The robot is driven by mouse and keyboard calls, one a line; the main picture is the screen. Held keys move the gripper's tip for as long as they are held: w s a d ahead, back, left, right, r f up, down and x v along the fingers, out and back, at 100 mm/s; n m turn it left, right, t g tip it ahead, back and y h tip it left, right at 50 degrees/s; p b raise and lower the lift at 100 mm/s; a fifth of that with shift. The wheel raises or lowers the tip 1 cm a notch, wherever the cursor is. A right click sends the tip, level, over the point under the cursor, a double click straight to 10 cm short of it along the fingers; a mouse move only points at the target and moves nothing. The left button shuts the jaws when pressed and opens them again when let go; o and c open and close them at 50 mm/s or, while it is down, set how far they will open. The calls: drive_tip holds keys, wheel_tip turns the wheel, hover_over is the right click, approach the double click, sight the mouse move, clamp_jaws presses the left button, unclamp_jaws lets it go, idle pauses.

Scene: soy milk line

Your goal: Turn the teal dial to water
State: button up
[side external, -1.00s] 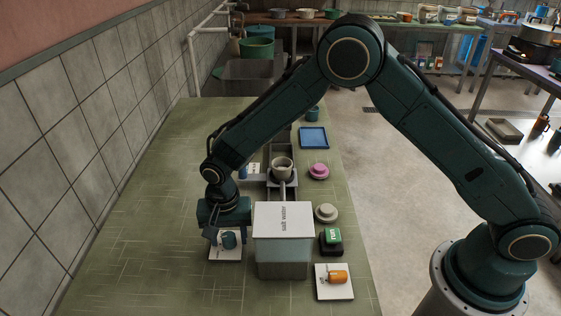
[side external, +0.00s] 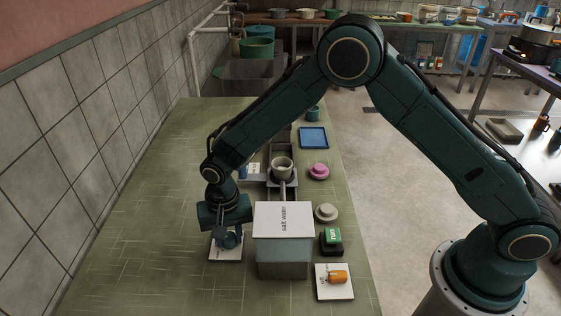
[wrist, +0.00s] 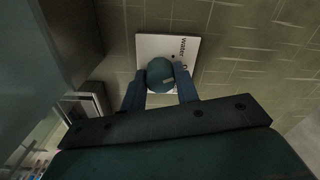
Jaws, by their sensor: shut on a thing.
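The teal dial (wrist: 160,75) sits on a white plate (wrist: 158,47) between my fingers in the wrist view. The plate bears the word "water" near its edge; other lettering is partly hidden. My gripper (wrist: 162,86) is shut on the dial, with one finger on each side. In the side view my gripper (side external: 228,238) is low over the white plate (side external: 222,254), left of the salt water box, and mostly hides the dial. The dial's pointer direction is too small to tell for sure.
The grey box (side external: 283,250) with the "salt water" lid stands close to the right of my gripper. An orange dial (side external: 337,277) on a white plate, a green "run" button (side external: 332,236) and a pale round knob (side external: 326,212) lie beyond it. The counter at left is clear.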

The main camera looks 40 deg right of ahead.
sight(229, 235)
drive_tip(key=n, duration=0.4)
drive_tip(key=shift+n, duration=0.4)
drive_tip(key=o, duration=1)
drive_tip(key=shift+c, duration=0.2)
drive_tip(key=shift+r, duration=0.2)
wheel_tip(229, 235, up, 14)
drive_tip(key=shift+d+f, duration=0.15)
drive_tip(key=shift+f, duration=0.05)
